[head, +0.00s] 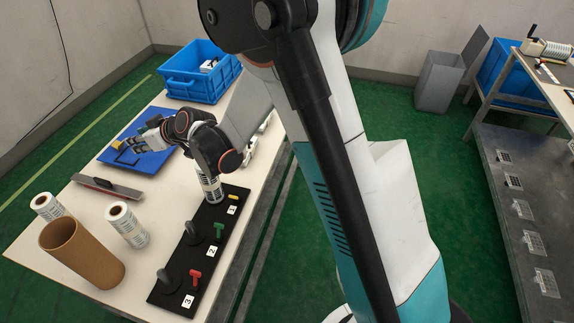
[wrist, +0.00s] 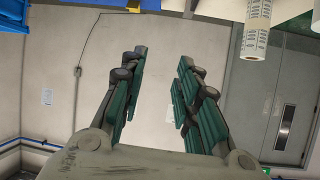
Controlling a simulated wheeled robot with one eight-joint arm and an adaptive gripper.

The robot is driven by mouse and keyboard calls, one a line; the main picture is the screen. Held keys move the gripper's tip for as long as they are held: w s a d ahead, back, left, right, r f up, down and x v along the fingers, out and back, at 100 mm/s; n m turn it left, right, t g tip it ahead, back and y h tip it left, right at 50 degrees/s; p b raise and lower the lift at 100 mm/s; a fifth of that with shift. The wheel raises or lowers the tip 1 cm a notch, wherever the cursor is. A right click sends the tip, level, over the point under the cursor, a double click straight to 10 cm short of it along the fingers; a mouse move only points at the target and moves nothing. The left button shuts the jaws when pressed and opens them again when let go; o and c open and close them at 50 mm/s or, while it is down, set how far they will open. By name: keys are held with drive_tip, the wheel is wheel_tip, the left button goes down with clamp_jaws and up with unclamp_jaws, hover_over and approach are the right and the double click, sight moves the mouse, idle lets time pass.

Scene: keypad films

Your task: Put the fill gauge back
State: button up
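I cannot tell for sure which thing is the fill gauge. A small yellow piece (head: 117,144) shows at the blue mat (head: 112,156), close to my gripper. In the wrist view a yellow piece (wrist: 133,4) shows at the top edge, cut off, outside the fingers. My gripper (head: 140,142) is over the mat, partly hidden by my own wrist in the head view. In the wrist view my gripper (wrist: 160,70) is open, with a wide gap and only wall between its green-padded fingers. A grey bar with a red part (head: 107,187) lies on the table apart from the gripper.
A black board (head: 208,240) numbered 1 to 3 holds yellow, green (head: 219,230) and red (head: 195,279) pieces and dark spindles. A label roll (head: 209,187) stands near number 1. Two more rolls (head: 126,224) and a brown tube (head: 82,253) stand front left. A blue crate (head: 202,75) is behind.

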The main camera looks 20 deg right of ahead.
drive_tip(key=s+d+r+m+h, duration=0.2)
drive_tip(key=s+d+r, duration=0.3)
drive_tip(key=s+d, duration=0.25)
drive_tip(key=s+d+r+m+h, duration=0.1)
drive_tip(key=s+d+r+h, duration=0.1)
drive_tip(key=s+d+r, duration=0.5)
drive_tip(key=s+d+f+m+g+h, duration=0.1)
drive_tip(key=s+d+m+h, duration=0.1)
drive_tip(key=s+d, duration=0.5)
drive_tip(key=s+d+f+m+g+h, duration=0.1)
drive_tip(key=s+d+m+h, duration=0.1)
drive_tip(key=s+d, duration=0.6)
drive_tip(key=s+m, duration=0.1)
drive_tip(key=s, duration=0.4)
drive_tip(key=shift+s+d+f, duration=0.2)
drive_tip(key=shift+d+f, duration=0.1)
